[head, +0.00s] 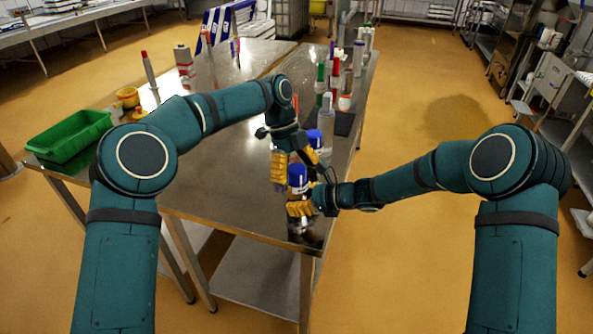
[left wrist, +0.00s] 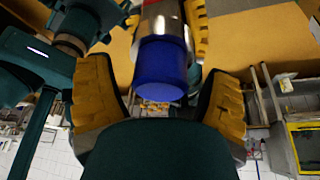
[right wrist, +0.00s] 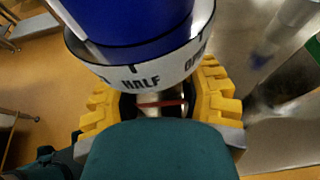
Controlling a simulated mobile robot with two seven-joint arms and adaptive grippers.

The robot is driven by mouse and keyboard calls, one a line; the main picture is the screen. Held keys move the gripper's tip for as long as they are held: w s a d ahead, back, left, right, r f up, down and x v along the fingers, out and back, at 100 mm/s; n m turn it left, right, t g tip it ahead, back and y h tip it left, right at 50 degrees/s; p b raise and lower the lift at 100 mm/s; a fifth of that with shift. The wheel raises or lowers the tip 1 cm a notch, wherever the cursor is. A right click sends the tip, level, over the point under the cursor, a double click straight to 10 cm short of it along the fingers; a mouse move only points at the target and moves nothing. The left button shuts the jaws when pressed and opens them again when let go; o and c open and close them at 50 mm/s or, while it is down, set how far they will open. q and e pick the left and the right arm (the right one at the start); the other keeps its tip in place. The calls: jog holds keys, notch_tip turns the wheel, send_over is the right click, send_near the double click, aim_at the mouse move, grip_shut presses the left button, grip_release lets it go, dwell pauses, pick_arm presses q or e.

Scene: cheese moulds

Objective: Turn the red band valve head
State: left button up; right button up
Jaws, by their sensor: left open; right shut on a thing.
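The red band valve stands upright near the table's front right corner, its blue head (head: 298,173) on top. In the right wrist view the blue head (right wrist: 135,22) has a white ring (right wrist: 140,72) marked "HALF", with a red band (right wrist: 161,103) below. My right gripper (head: 300,207) is shut on the valve's body below the ring. My left gripper (head: 292,164) is open just above and behind the head. In the left wrist view the blue head (left wrist: 163,70) shows between its spread yellow fingers, with gaps at both sides. A second blue-topped valve (head: 314,138) stands just behind, partly hidden.
A clear bottle (head: 326,118) and several coloured tubes stand farther back on the right of the steel table (head: 215,205). A green tray (head: 70,136) lies at the left. The table's front left is bare.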

pick_arm(q)
jog(key=v, duration=1.2)
jog(key=shift+d, duration=0.1)
pick_arm(e)
jog(key=o, duration=1.3)
jog(key=shift+o, duration=0.2)
jog(key=shift+d, duration=0.1)
